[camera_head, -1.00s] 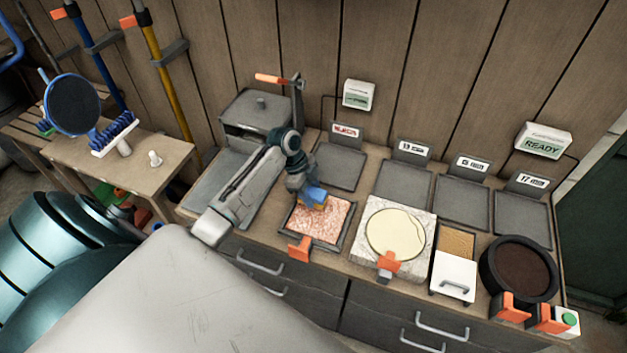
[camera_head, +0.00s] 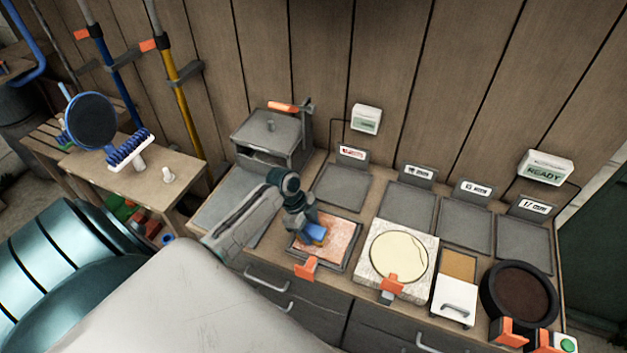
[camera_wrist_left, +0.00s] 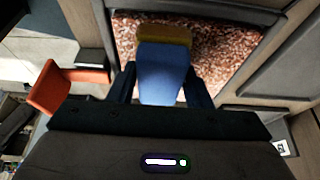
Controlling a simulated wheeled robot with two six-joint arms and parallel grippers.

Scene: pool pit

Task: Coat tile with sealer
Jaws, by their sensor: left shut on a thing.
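My left gripper (camera_head: 310,226) is shut on a blue applicator (camera_head: 314,234) with a yellowish pad, above or on the speckled pinkish tile (camera_head: 343,235). The tile lies in a dark tray with an orange handle (camera_head: 306,267). In the left wrist view, the blue applicator (camera_wrist_left: 162,75) is between the fingers and its yellowish pad (camera_wrist_left: 165,32) reaches over the tile (camera_wrist_left: 216,45). I cannot tell whether the pad touches it. The head view shows part of the tile smoother and more orange. My right gripper is not in view.
A round cream dish (camera_head: 398,255) on a pale stone slab, a white-fronted box (camera_head: 455,302) and a dark round pan (camera_head: 520,292) stand right of the tray. Flat grey plates (camera_head: 408,204) with label cards line the back. A sign (camera_head: 545,168) reads READY.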

